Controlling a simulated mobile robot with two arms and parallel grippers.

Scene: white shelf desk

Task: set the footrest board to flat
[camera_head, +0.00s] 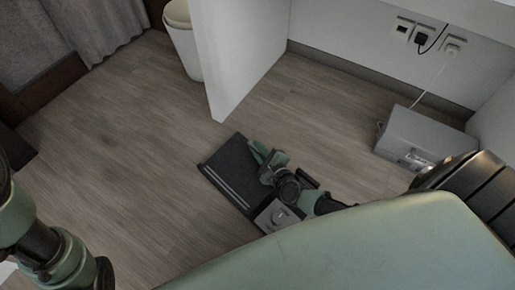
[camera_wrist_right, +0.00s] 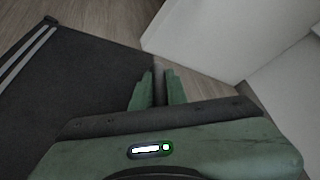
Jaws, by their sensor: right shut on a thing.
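The footrest board (camera_head: 228,172) is a dark, nearly black panel with pale stripes along one edge. It is low over the floor in the head view, and its tilt is hard to judge. In the right wrist view the board (camera_wrist_right: 85,85) fills the left side, with the stripes at the far left. My right gripper (camera_head: 257,152) is at the board's upper right edge. In the right wrist view its green fingers (camera_wrist_right: 157,80) are shut on the board's edge at a corner. My arm hides part of the footrest's base (camera_head: 276,216). My left gripper is out of view.
A white desk panel (camera_head: 233,60) stands just beyond the board. A cream bin (camera_head: 184,40) is behind it. A grey box (camera_head: 420,137) sits on the floor at the right, below wall sockets (camera_head: 424,35). The wood floor left of the board is clear.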

